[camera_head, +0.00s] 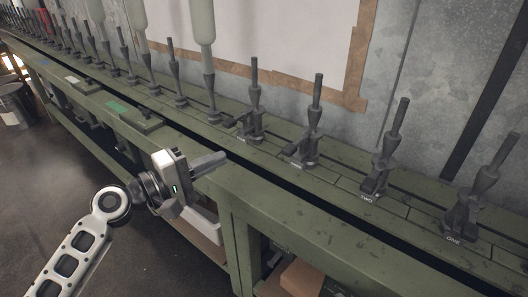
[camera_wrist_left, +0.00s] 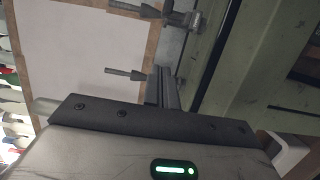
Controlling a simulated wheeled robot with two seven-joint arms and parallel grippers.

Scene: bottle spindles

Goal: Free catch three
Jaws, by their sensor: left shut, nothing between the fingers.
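Dark spindles stand in a row along the green bench (camera_head: 215,190) in the head view. The spindle third from the right (camera_head: 313,118) has a dark lever-like catch (camera_head: 293,151) at its base, with a small label too blurred to read. The spindles labelled TWO (camera_head: 385,155) and ONE (camera_head: 484,188) stand to its right. My left gripper (camera_head: 222,158) is shut and empty over the bench's front part, left of the third spindle and apart from it. In the left wrist view its fingers (camera_wrist_left: 166,90) overlap the base of one spindle (camera_wrist_left: 122,73). My right gripper is out of view.
Another spindle (camera_head: 253,95) with a lever stands left of the third. Pale bottles (camera_head: 201,22) sit on spindles further left. A pale board (camera_head: 290,35) backs the row. A box (camera_head: 301,279) lies under the bench. The bench front near my gripper is clear.

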